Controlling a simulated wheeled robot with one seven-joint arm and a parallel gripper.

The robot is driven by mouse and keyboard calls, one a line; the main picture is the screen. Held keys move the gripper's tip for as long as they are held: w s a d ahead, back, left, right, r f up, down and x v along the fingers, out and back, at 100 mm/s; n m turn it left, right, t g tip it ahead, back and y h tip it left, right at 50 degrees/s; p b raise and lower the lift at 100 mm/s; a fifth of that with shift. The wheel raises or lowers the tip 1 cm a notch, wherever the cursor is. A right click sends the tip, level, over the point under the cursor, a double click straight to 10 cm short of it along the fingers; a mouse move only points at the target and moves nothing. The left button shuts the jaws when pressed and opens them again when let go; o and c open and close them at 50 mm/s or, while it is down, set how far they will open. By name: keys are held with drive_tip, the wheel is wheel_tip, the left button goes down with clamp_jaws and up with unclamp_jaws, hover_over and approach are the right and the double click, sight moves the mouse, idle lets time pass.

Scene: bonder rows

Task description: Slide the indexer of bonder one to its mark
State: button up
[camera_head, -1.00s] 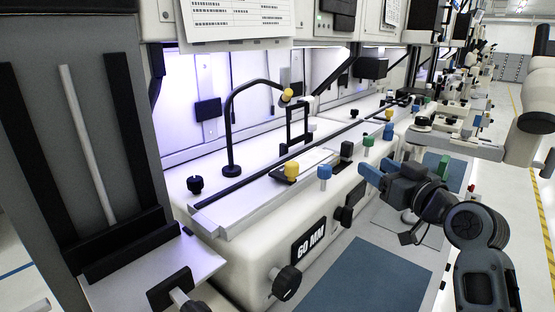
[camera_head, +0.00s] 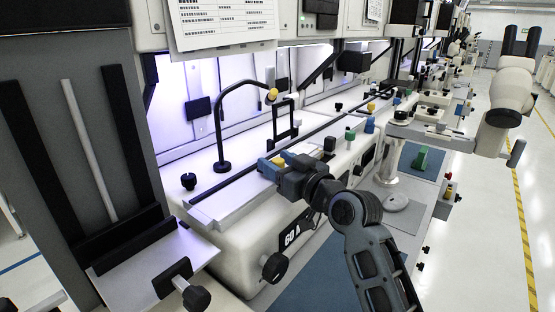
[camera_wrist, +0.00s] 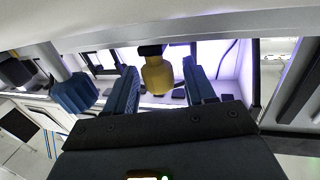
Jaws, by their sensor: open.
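The yellow knob (camera_head: 278,161) stands on the pale carriage of the nearest bonder's rail (camera_head: 240,186). I take it for the indexer's knob. My gripper (camera_head: 268,168) is at this knob, its blue fingers reaching over the rail's front edge. In the wrist view the yellow knob (camera_wrist: 157,76) hangs between the two open blue fingers of my gripper (camera_wrist: 159,68), with a visible gap on each side. A blue knob (camera_wrist: 73,92) is left of the fingers in the wrist view; my arm hides it in the head view. I cannot make out the mark.
A black gooseneck lamp (camera_head: 222,140) with a yellow tip rises behind the rail. A black knob (camera_head: 189,181) stands left of it. A black dial (camera_head: 274,267) sits on the bonder's front. A microscope (camera_head: 511,85) is at the right. The aisle floor is clear.

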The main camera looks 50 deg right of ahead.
drive_tip(key=shift+w, duration=0.15)
drive_tip(key=shift+c, duration=0.2)
clamp_jaws()
idle(0.4)
